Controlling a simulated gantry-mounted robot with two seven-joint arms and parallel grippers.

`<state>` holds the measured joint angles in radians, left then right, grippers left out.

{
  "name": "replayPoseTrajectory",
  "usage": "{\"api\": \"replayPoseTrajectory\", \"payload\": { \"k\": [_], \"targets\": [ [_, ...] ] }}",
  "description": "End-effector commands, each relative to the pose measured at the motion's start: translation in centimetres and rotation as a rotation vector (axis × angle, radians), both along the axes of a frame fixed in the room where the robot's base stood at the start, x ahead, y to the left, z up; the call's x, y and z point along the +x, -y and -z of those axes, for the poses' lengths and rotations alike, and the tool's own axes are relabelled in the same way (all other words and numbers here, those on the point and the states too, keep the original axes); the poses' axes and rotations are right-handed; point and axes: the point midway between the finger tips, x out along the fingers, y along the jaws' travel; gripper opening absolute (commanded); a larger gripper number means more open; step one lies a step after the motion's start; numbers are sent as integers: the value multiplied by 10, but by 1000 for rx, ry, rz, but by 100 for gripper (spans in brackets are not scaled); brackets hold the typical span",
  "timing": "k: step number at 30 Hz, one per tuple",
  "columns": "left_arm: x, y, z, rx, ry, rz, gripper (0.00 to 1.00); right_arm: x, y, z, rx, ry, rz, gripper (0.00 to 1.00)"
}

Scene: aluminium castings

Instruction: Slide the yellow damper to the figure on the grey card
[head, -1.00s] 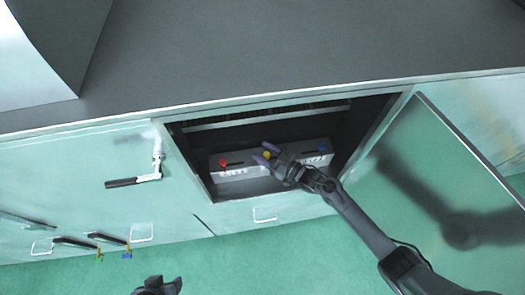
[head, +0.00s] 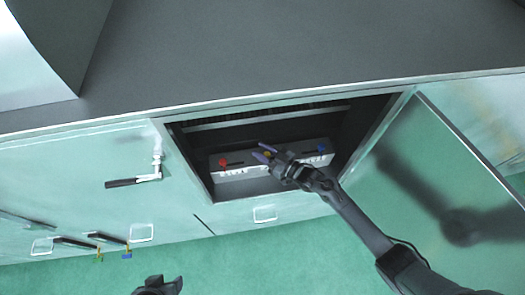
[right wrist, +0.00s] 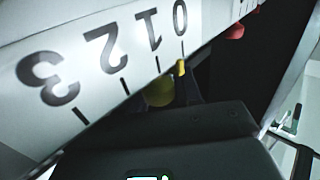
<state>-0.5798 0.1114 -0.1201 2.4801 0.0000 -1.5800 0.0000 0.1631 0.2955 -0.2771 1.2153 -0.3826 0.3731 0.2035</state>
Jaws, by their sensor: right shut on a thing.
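The yellow damper (head: 268,154) is a small knob on the light panel (head: 240,173) inside the open cabinet bay. In the right wrist view its yellow knob (right wrist: 159,92) is partly hidden, and its yellow pointer (right wrist: 181,68) stands at the 0 mark. The scale (right wrist: 110,62) reads 0, 1, 2, 3, seen upside down. My right gripper (head: 262,151) is shut on the yellow damper. My left gripper (head: 160,286) is at the bottom edge, far from the panel; its jaw state is unclear. I cannot make out the grey card.
A red knob (head: 222,163) sits left of the yellow one and a blue knob (head: 321,148) right of it. The open door (head: 455,150) stands to the right of my right arm. A handle (head: 135,181) juts from the left panel. The dark worktop (head: 290,45) is above the bay.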

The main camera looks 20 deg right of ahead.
Motion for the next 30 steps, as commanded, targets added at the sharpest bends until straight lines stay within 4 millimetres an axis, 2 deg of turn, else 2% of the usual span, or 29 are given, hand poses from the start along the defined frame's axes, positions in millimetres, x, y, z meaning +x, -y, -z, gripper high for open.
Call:
{"api": "replayPoseTrajectory", "payload": {
  "k": [4,11,20,21,24,30],
  "targets": [
    [0,0,0,1,0,1,50,-2,15,0,-3,1,2,0],
    [0,-2,1,8,0,6,50,-9,55,1,-3,0,2,0],
    [0,-3,1,14,0,9,50,-10,59,0,-1,0,4,0],
    [0,-3,1,14,0,9,50,-10,59,0,-1,0,4,40],
    [0,-3,1,14,0,9,50,-10,59,0,-1,0,3,54],
    [0,-2,1,8,0,6,50,-10,58,0,0,0,1,54]
  ]
}}
